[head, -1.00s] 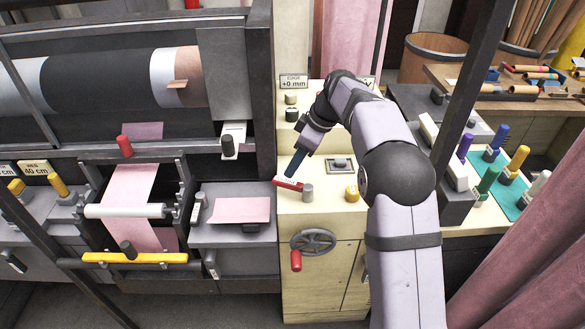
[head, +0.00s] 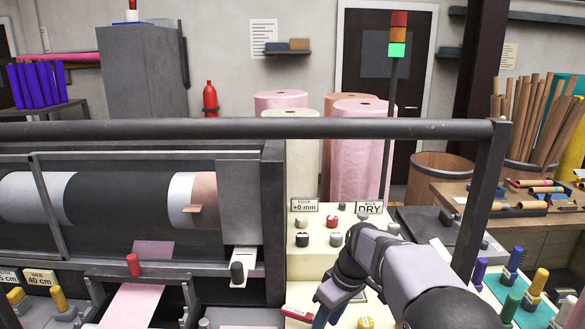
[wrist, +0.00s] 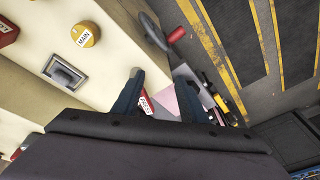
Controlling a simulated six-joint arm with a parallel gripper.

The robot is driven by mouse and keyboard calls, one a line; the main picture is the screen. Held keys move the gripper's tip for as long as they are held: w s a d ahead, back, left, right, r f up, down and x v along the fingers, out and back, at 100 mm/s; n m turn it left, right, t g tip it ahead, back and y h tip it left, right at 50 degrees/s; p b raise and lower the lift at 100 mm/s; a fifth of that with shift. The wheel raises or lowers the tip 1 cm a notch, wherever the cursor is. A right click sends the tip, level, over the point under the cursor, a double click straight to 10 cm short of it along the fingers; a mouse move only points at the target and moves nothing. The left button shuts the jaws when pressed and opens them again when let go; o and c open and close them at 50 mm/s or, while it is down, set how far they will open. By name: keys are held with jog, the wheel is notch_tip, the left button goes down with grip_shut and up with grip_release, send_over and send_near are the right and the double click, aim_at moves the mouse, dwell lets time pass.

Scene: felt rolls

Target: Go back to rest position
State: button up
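My gripper (head: 322,318) is low in the head view, over the cream console (head: 330,258), with its tip partly cut off by the bottom edge. In the wrist view its two blue fingers (wrist: 160,98) stand apart with nothing held between them. The red lever with white lettering (wrist: 146,104) shows close to the left finger there. It also lies just left of my gripper in the head view (head: 297,313). I cannot tell whether a finger touches it.
The console carries several knobs, a yellow MAIN button (wrist: 85,34) and a switch plate (wrist: 64,72). A handwheel with a red handle (wrist: 176,34) juts from its front. A dark frame post (head: 485,200) stands right of my arm. The roller machine (head: 120,205) is left.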

jog(key=s+d+f+m+h, duration=0.1)
jog(key=s+d+m, duration=0.1)
jog(key=s, duration=0.6)
jog(key=s+d+f+m+p, duration=0.1)
jog(key=s+d+f+m, duration=0.1)
jog(key=s, duration=0.6)
jog(key=s+d+f+m+g+h+p, duration=0.1)
jog(key=s+d+f+m, duration=0.1)
jog(key=s, duration=0.6)
jog(key=shift+s+d+m+h, duration=0.35)
jog(key=shift+d+m, duration=0.1)
jog(key=shift+m, duration=0.75)
